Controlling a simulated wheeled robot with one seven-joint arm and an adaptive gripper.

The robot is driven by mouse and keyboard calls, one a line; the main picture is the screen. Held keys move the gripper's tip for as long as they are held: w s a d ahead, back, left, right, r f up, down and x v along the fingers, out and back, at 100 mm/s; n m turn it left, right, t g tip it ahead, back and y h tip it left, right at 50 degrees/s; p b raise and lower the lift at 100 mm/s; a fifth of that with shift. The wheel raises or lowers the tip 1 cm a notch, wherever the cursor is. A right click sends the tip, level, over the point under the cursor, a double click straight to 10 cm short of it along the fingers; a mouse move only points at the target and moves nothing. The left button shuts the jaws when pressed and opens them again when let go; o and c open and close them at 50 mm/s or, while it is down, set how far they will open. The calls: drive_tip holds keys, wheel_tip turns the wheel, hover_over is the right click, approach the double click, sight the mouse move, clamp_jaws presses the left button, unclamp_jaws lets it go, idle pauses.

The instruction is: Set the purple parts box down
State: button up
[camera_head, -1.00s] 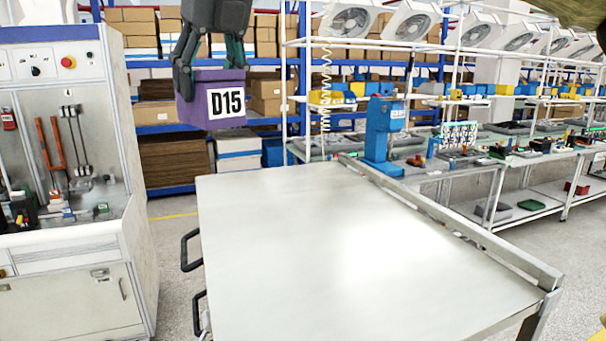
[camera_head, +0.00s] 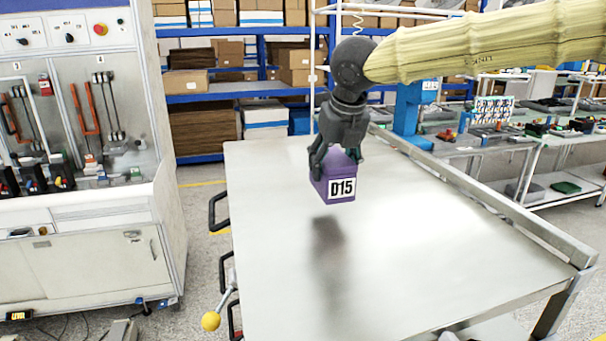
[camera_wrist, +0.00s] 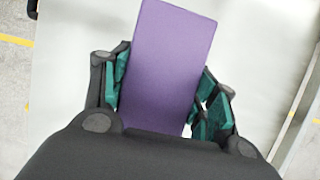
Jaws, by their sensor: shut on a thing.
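In the wrist view the purple box (camera_wrist: 170,65) sits between the green-padded fingers of my gripper (camera_wrist: 165,95). The underside of the box is hidden.
The cart top is bare around the box. A raised metal rail (camera_head: 480,195) runs along its right side. A blue press (camera_head: 408,110) stands behind the rail. A grey test cabinet (camera_head: 85,130) is at the left. A yellow-knobbed lever (camera_head: 211,320) shows at the lower left.

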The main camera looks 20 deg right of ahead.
drive_tip(key=w+a+f+p, duration=0.1)
drive_tip(key=w+a+p, duration=0.1)
drive_tip(key=w, duration=0.2)
drive_tip(key=w+a+f+p, duration=0.1)
drive_tip(key=w+a, duration=0.2)
drive_tip(key=w, duration=0.1)
drive_tip(key=w+a+f+p, duration=0.2)
drive_tip(key=w+a, duration=0.1)
drive_tip(key=shift+w+a+p, duration=0.15)
drive_tip(key=shift+w+p, duration=0.2)
drive_tip(key=shift+w, duration=0.05)
drive_tip(key=shift+f, duration=0.4)
drive_tip(key=shift+f, duration=0.15)
drive_tip(key=o, duration=1.2)
drive_tip(key=shift+o, duration=0.2)
drive_tip(key=b+v, duration=0.2)
drive_tip(key=v, duration=1)
drive_tip(key=shift+b, duration=0.4)
